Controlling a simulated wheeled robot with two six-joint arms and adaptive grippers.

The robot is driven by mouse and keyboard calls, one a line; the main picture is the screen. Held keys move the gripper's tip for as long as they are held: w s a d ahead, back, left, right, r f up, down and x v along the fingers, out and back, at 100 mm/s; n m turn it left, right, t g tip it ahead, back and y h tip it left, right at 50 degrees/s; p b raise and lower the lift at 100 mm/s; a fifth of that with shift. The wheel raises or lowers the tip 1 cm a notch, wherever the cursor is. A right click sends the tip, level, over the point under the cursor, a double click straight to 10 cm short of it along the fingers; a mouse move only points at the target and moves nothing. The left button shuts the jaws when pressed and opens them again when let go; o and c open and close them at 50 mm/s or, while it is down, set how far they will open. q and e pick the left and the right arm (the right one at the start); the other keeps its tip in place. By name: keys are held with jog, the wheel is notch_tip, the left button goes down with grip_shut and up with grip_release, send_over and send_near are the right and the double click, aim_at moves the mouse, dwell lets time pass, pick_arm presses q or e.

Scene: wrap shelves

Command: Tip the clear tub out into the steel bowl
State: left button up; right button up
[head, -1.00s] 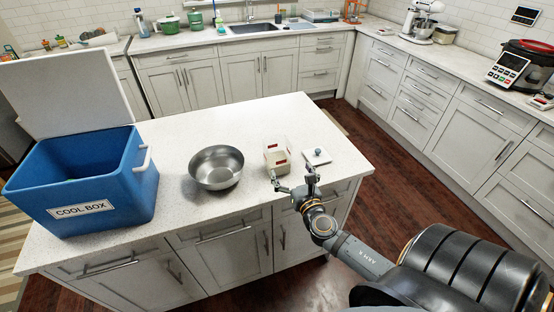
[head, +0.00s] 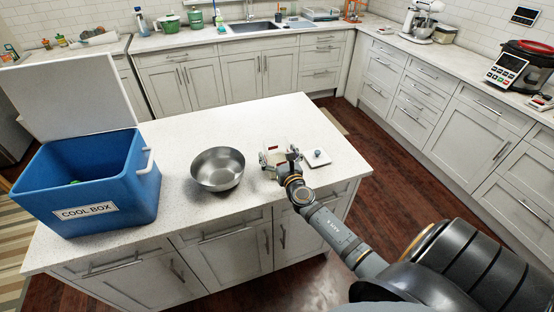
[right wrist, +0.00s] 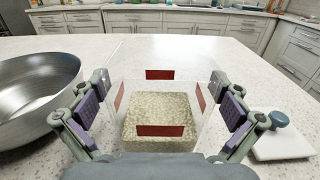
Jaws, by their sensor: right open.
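The clear tub (right wrist: 160,108) stands upright on the island top in the right wrist view, with pale grains inside and red labels on its sides. In the head view the tub (head: 268,158) is partly hidden by my right gripper (head: 280,160). My right gripper also shows in the right wrist view (right wrist: 160,112), open, with one finger on each side of the tub and small gaps visible. The steel bowl (head: 217,169) stands empty to the left of the tub; its side also shows in the right wrist view (right wrist: 35,95). My left gripper is out of view.
A white lid with a blue knob (head: 316,157) lies right of the tub. An open blue cool box (head: 90,185) stands at the island's left end, with something green inside. The island top (head: 250,120) is clear behind the bowl and tub.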

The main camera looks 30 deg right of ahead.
jog(key=shift+w, duration=0.15)
jog(key=shift+s, duration=0.2)
jog(key=c, duration=1.5)
notch_tip(320, 180, up, 10)
jog(key=p, duration=0.6)
jog(key=shift+p, duration=0.35)
